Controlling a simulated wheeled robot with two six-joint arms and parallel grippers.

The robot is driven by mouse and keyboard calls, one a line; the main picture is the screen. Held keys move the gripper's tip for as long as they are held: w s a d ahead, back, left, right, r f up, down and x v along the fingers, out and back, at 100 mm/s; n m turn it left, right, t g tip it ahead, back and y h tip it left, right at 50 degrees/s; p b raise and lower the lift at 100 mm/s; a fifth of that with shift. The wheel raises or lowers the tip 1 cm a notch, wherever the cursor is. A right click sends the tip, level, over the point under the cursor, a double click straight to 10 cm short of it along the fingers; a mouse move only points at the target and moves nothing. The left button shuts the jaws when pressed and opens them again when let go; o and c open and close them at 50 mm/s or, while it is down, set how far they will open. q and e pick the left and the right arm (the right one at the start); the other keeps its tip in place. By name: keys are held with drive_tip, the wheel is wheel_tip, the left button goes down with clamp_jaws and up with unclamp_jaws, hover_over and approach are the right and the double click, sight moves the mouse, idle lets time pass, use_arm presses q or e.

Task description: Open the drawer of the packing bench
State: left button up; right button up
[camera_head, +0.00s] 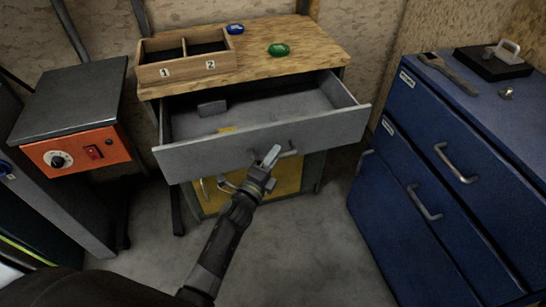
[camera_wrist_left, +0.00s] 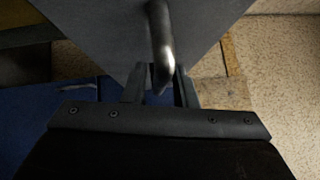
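The packing bench (camera_head: 310,50) has a wooden top, and its grey drawer (camera_head: 195,158) stands pulled well out, with its inside showing. The drawer's metal handle (camera_head: 289,153) is on the drawer front and also shows in the left wrist view (camera_wrist_left: 160,35). My left gripper (camera_head: 269,160) is at the left part of this handle. In the left wrist view its two fingers (camera_wrist_left: 161,85) lie on either side of the handle's end, close against it. My right gripper is not in view.
In the drawer lies a grey block (camera_head: 212,108). On the bench stand a numbered wooden box (camera_head: 186,72), a blue item (camera_head: 235,29) and a green item (camera_head: 279,50). A blue cabinet (camera_head: 440,120) stands right, an orange-fronted unit (camera_head: 78,150) left. Floor before the bench is clear.

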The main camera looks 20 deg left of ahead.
use_arm(q)
drive_tip(key=shift+o, duration=0.6)
drive_tip(key=shift+s+f, duration=0.1)
drive_tip(key=shift+s, duration=0.1)
drive_tip(key=v, duration=1.7)
drive_tip(key=shift+b, duration=0.35)
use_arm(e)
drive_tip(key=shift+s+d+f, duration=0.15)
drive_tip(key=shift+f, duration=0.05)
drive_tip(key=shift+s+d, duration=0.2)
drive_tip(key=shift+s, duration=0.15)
